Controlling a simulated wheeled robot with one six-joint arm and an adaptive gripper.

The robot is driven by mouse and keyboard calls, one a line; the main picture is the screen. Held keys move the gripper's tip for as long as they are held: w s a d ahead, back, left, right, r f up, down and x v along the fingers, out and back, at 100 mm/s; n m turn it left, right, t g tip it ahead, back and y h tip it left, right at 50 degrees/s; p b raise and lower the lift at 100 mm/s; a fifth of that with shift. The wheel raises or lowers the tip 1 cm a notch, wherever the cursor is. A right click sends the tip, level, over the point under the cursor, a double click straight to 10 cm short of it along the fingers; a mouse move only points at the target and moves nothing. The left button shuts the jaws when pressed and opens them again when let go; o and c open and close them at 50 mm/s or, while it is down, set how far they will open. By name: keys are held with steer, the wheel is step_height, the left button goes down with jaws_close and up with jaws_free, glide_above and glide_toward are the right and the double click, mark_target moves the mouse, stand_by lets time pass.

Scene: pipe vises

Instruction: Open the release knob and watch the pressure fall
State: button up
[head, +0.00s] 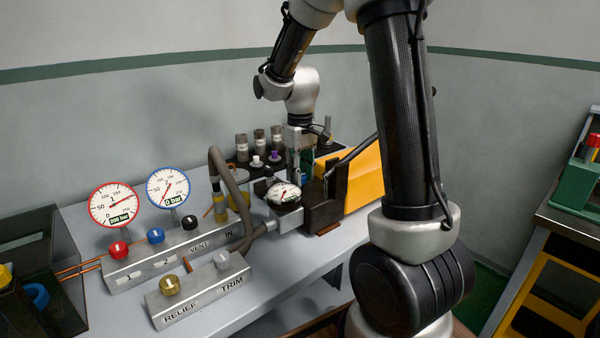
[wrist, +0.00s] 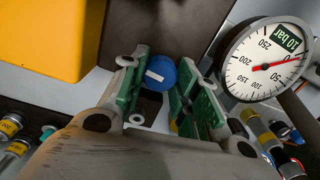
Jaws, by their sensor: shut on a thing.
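My gripper (head: 298,165) points down at the dark block at the front of the yellow pump (head: 362,178). In the wrist view, its green-padded fingers (wrist: 168,82) are shut on a blue round knob (wrist: 161,72) with a white mark, which I take for the release knob. The fingers hide most of the knob in the head view. The pump gauge (head: 285,193) stands just left of the gripper. In the wrist view, this gauge (wrist: 268,62) has a red needle and a readout of 10 bar.
A red-rimmed gauge (head: 114,204) reads 200 bar and a blue-rimmed gauge (head: 168,188) reads 0 bar. Below them are a manifold with red, blue and black knobs (head: 190,222) and a RELIEF/TRIM block (head: 197,290). A grey hose (head: 230,190) arches nearby. Small bottles (head: 258,138) stand behind.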

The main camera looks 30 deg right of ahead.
mark_target(304, 189)
steer(key=shift+w, duration=0.1)
steer(key=o, duration=1)
step_height(304, 189, up, 12)
steer(key=shift+r, duration=0.1)
steer(key=s+m+t, duration=0.1)
steer(key=s, duration=0.7)
steer(key=s+m+t, duration=0.1)
steer(key=s+t, duration=0.1)
steer(key=s, duration=0.6)
steer(key=s+m+t, duration=0.1)
steer(key=s, duration=0.6)
steer(key=shift+s+d+r, duration=0.25)
steer(key=shift+s+d, duration=0.15)
